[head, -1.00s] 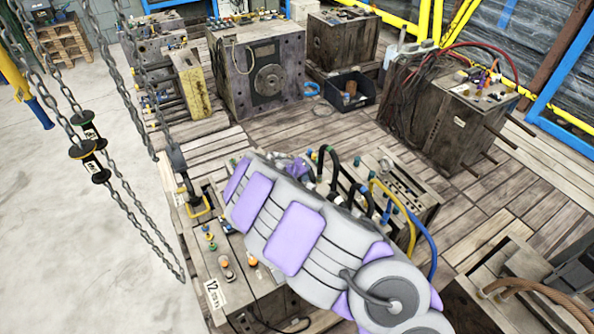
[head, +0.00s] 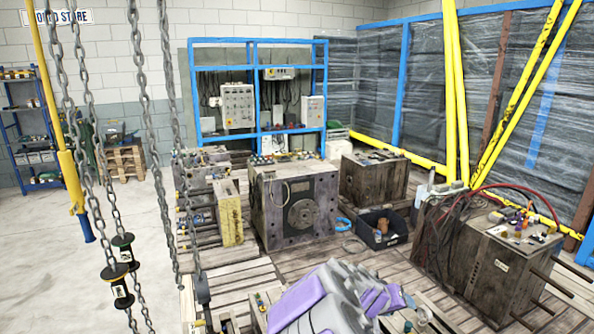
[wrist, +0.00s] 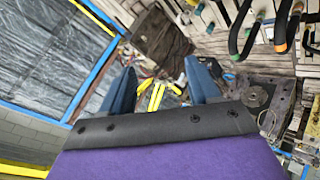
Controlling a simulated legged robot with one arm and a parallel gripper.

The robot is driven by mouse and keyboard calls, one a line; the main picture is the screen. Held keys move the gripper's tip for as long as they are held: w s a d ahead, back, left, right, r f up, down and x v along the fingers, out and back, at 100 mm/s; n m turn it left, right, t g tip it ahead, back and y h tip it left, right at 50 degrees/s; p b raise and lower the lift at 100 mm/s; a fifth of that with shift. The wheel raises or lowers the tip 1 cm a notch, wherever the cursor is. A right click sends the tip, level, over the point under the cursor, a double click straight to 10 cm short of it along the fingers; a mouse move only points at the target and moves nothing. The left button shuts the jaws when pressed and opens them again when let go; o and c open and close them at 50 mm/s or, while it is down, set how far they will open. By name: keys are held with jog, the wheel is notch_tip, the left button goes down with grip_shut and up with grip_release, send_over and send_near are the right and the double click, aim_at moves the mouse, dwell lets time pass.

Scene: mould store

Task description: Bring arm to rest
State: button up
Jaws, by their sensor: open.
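My arm shows at the bottom middle of the head view as grey and purple links, in front of the moulds. My gripper (wrist: 160,88) shows in the wrist view as two blue fingers spread apart, with nothing seen between them but distant floor and a yellow frame. In the head view I cannot make out the fingers. The lower part of the arm is cut off by the picture's bottom edge.
Mould blocks (head: 296,212) stand on wooden pallets around the arm. Hanging chains (head: 150,120) run down on the left. A black bin (head: 392,241) sits between the moulds. A blue rack (head: 258,42) stands behind. Open concrete floor (head: 60,270) lies at left.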

jog(key=s+d+r+m+g+y, duration=0.1)
jog(key=s+r+g, duration=0.1)
jog(key=s, duration=0.7)
jog(key=s+r+m+g+y, duration=0.1)
jog(key=s+r+g, duration=0.15)
jog(key=s, duration=0.75)
jog(key=s+a+n+y, duration=0.1)
jog(key=s+a+y, duration=0.1)
jog(key=s+a, duration=0.2)
jog(key=s+a+n+g+y, duration=0.1)
jog(key=s+a, duration=0.3)
jog(key=s, duration=0.6)
jog(key=s+a+n+g+y, duration=0.1)
jog(key=s+a+y, duration=0.2)
jog(key=s, duration=0.4)
jog(key=shift+s+a+f, duration=0.25)
jog(key=shift+a+f, duration=0.1)
jog(key=shift+a, duration=0.05)
